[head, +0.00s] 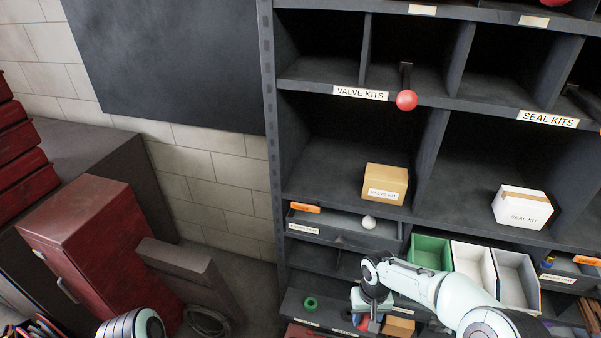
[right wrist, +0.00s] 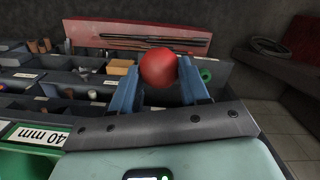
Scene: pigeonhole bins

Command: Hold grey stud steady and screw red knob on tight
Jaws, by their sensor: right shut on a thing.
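My right gripper (head: 368,312) is low in front of the shelf, over the lower trays. In the right wrist view its two blue fingers (right wrist: 158,88) are closed on a round red knob (right wrist: 158,68). In the head view a bit of the red knob (head: 363,322) shows below the gripper. A pale part of my left arm shows at the bottom left of the head view, but my left gripper does not show.
Pigeonhole shelving holds a valve kit box (head: 385,184) and a seal kit box (head: 522,207). Another red ball (head: 406,100) sticks out on a dark rod. A red cabinet (head: 95,245) stands left.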

